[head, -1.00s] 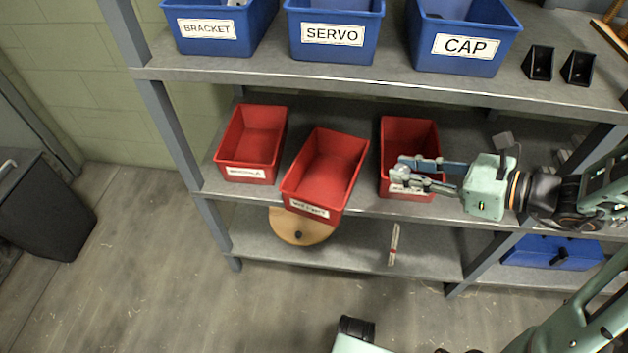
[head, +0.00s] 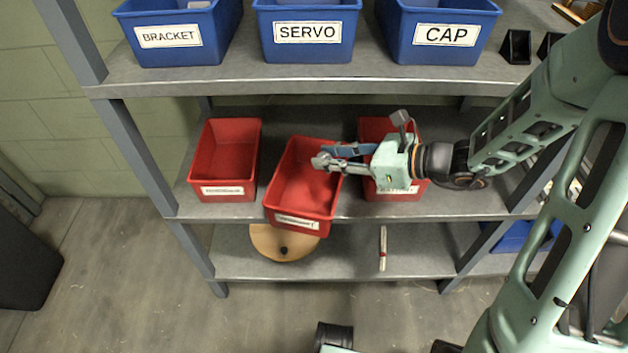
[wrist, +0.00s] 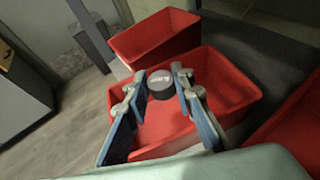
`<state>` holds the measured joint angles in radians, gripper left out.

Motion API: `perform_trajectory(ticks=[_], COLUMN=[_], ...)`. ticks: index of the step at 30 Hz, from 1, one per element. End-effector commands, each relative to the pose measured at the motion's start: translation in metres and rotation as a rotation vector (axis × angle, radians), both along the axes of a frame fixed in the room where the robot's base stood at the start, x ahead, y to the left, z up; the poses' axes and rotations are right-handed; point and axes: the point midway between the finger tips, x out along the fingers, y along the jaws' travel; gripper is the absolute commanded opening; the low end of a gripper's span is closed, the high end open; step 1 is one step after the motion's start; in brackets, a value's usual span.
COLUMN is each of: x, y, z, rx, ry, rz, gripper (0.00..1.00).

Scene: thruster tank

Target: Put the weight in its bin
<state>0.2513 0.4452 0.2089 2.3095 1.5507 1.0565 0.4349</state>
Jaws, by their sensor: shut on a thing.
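The weight (wrist: 161,85) is a short dark cylinder with a pale mark on top, held between my fingertips in the wrist view. My gripper (head: 322,161) is shut on it; it also shows in the wrist view (wrist: 160,82). The gripper is over the right part of the middle red bin (head: 312,206), which looks empty and sits askew, jutting past the shelf edge. The wrist view shows this bin (wrist: 232,80) below the weight. Its label is too small to read surely.
A left red bin (head: 225,150) and a right red bin (head: 375,128) flank the middle one; my gripper partly hides the right one. Blue bins marked BRACKET (head: 170,38), SERVO (head: 307,33) and CAP (head: 445,36) stand on the shelf above. A round wooden piece (head: 283,243) lies below.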

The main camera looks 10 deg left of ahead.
Motion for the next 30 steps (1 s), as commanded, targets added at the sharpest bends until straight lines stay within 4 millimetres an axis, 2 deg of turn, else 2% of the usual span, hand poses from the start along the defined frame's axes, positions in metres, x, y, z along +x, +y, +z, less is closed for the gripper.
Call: perform_trajectory(ticks=[1,3,14,19,30], x=[0.002,0.007,0.015,0.016,0.016], y=[0.008,0.016,0.036,0.037,0.037], z=[-0.017,-0.028,-0.051,-0.078,-0.084], rx=[0.001,0.001,0.001,0.001,0.001], ry=[0.005,0.004,0.003,0.004,0.002], rz=[0.002,0.000,0.000,-0.002,-0.002], gripper=[0.00,0.00,0.00,0.00,0.00])
